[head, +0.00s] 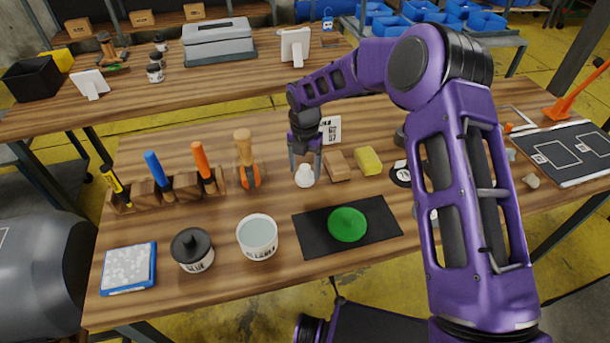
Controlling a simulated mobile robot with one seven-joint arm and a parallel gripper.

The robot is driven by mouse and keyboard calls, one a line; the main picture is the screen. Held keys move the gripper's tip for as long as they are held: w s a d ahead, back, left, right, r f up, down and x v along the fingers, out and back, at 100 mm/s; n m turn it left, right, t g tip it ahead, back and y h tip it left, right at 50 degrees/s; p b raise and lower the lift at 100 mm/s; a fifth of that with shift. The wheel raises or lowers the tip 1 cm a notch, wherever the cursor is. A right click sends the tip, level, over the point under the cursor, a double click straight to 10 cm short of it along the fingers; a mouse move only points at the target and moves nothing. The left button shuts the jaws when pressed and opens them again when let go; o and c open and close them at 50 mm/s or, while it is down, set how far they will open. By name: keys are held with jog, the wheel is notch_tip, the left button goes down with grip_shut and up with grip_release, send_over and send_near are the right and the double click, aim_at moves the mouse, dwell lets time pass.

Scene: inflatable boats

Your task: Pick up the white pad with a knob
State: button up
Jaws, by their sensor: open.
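A small white pad with a knob (304,177) sits on the wooden workbench near its middle. My gripper (305,168) points down right over it, with its fingers at either side of the knob. The jaws are open. Whether the fingers touch the knob cannot be told at this size. My purple arm reaches in from the right and hides part of the bench.
A wooden block (337,166) and a yellow sponge (368,161) lie close to the right. A wooden tool rack (183,186) stands to the left. A black mat (385,222) with a green disc (347,225), an open tub (257,237) and a lidded tub (193,250) are in front.

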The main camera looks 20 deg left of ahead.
aim_at(305, 167)
jog(key=c, duration=1.1)
jog(key=shift+o, duration=0.2)
jog(key=shift+r, duration=0.15)
notch_tip(305, 167, up, 10)
jog(key=shift+f, duration=0.1)
